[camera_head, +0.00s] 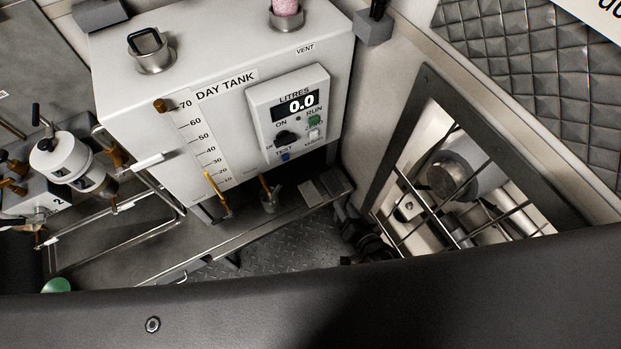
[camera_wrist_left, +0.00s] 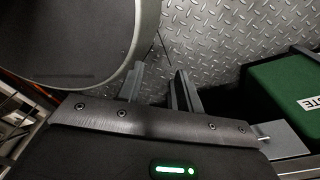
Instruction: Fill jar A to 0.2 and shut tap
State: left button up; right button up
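The white day tank (camera_head: 150,105) stands at the back with a sight gauge and a LITRES display (camera_head: 295,105) reading 0.0. A small tap with a yellow-brown handle (camera_head: 264,184) is low on its front. A small clear vessel (camera_head: 270,204), perhaps a jar, is just below that tap; I cannot read a label or see any liquid. A dark shape that looks like my right gripper (camera_head: 366,241) is low, right of the tank and apart from the vessel; its fingers are unclear. My left gripper (camera_wrist_left: 158,84) is open and empty above the floor.
A barred opening (camera_head: 440,200) is at the right. White valve gear (camera_head: 70,160) and piping stand at the left. A green box (camera_wrist_left: 285,95) is on the right in the left wrist view, beside tread-plate floor (camera_wrist_left: 220,35).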

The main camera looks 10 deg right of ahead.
aim_at(275, 192)
jog(key=z, duration=0.95)
jog(key=k, duration=1)
jog(key=u, duration=1.75)
jog(key=i, duration=0.5)
